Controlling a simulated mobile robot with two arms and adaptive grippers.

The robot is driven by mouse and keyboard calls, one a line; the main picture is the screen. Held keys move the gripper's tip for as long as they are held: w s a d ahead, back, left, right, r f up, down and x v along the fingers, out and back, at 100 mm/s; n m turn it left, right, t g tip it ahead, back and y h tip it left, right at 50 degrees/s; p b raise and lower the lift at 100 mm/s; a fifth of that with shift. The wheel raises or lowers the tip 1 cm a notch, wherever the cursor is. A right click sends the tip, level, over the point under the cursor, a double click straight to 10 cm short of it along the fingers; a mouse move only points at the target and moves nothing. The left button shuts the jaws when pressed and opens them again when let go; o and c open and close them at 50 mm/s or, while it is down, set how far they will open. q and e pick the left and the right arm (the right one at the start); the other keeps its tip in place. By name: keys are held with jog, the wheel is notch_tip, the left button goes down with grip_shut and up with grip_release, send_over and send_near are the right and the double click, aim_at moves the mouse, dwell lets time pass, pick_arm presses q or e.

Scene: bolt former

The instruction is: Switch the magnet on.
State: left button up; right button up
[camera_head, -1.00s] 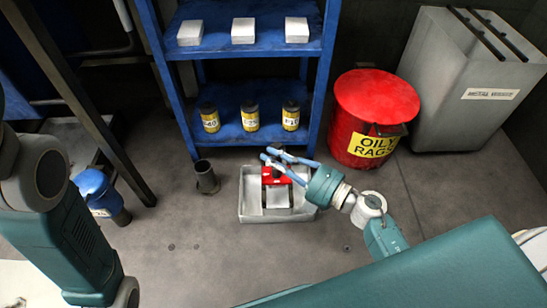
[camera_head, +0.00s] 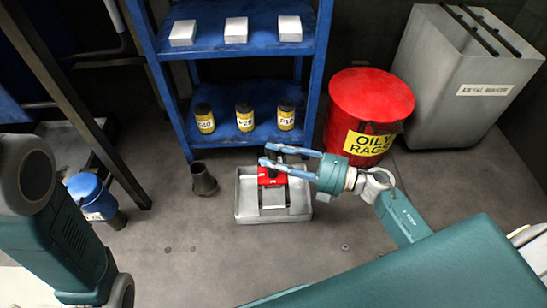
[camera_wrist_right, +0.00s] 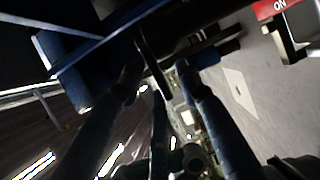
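The magnet is a red block (camera_head: 271,176) with a black part on top, in the shallow grey tray (camera_head: 245,206) on the floor. In the right wrist view a red edge marked "ON" (camera_wrist_right: 273,9) shows at the top right, with a dark part beside it. My right gripper (camera_head: 266,154) reaches in from the right, its blue fingers spread and empty. In the picture the fingers pass over and just above the red block; I cannot tell whether they touch it. My left gripper is out of view; only my left arm shows.
A blue shelf (camera_head: 265,48) with white boxes and yellow tins stands behind the tray. A red oily-rags bin (camera_head: 365,98) and a grey metal bin (camera_head: 450,85) stand at right. A dark cup-like piece (camera_head: 204,180) stands left of the tray. Floor in front is clear.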

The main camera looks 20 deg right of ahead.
jog(key=v, duration=1.2)
dwell(0.3)
